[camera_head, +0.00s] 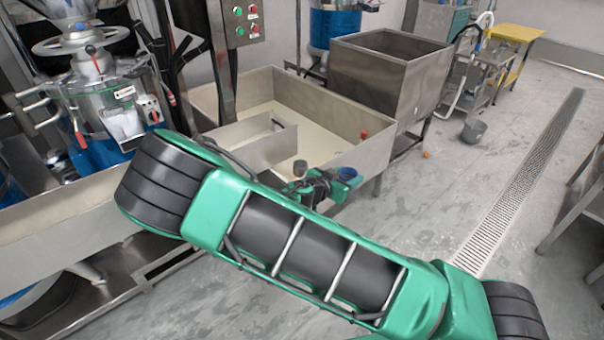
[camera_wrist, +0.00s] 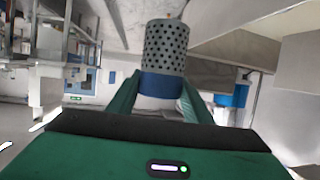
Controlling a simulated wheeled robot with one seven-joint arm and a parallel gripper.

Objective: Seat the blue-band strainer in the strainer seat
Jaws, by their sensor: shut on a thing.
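The blue-band strainer shows in the wrist view (camera_wrist: 166,50) as a perforated grey metal cylinder with a blue band around its lower part. My gripper (camera_wrist: 160,98) is shut on it around the blue band, with one green finger on each side. The perforated part points away from the palm. In the head view my gripper (camera_head: 325,187) is small and partly hidden behind my green arm, by the near right side of the large steel trough. A blue round piece (camera_head: 348,173) shows at it; I cannot tell whether this is the strainer's band. I cannot make out the strainer seat.
A steel machine with handles (camera_head: 105,95) stands at left.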

